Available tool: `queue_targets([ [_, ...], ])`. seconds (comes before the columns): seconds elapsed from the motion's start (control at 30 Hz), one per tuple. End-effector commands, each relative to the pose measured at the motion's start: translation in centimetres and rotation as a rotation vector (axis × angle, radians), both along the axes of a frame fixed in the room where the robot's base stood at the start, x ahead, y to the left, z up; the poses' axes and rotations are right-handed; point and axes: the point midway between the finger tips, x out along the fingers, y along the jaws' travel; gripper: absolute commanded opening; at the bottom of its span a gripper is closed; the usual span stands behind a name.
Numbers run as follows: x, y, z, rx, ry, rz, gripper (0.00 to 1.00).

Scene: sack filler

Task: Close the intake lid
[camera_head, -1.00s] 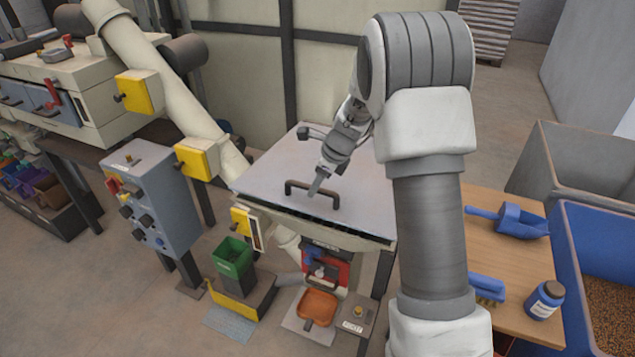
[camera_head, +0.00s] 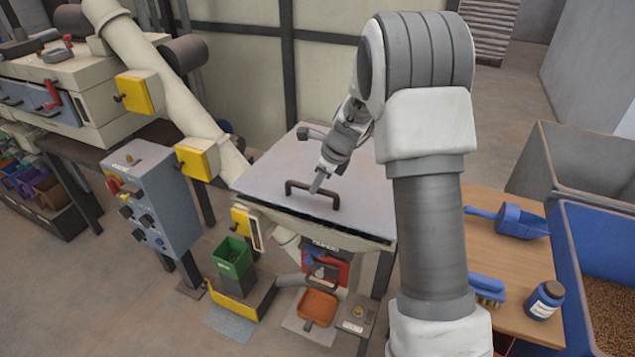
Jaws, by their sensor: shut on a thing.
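The intake lid (camera_head: 270,178) is a flat pale-grey panel on top of the sack filler, in the middle of the head view. It lies nearly level over the machine body, with a narrow dark line under its front edge. A dark bar handle (camera_head: 291,187) stands near its front edge. My gripper (camera_head: 316,188) reaches down from the upper right and is shut on the handle. The fingertips are small in the picture, and my arm hides the lid's right side.
A blue-grey control box (camera_head: 155,205) stands left of the machine. A green bin (camera_head: 232,257) and an orange pan (camera_head: 317,307) sit below the lid. A wooden table (camera_head: 495,250) with a blue scoop (camera_head: 510,219) is at right.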

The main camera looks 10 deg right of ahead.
Motion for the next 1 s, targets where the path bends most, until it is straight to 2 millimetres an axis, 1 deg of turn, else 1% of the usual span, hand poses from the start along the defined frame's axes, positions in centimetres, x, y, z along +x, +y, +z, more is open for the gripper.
queue_targets([
  [0.8, 0.3, -0.3, 0.3, -0.004, -0.009, -0.005, 0.00],
  [0.87, 0.3, -0.2, 0.1, -0.004, -0.009, -0.005, 0.00],
  [1.0, 0.1, -0.1, -1.5, -0.003, -0.008, -0.005, 0.00],
])
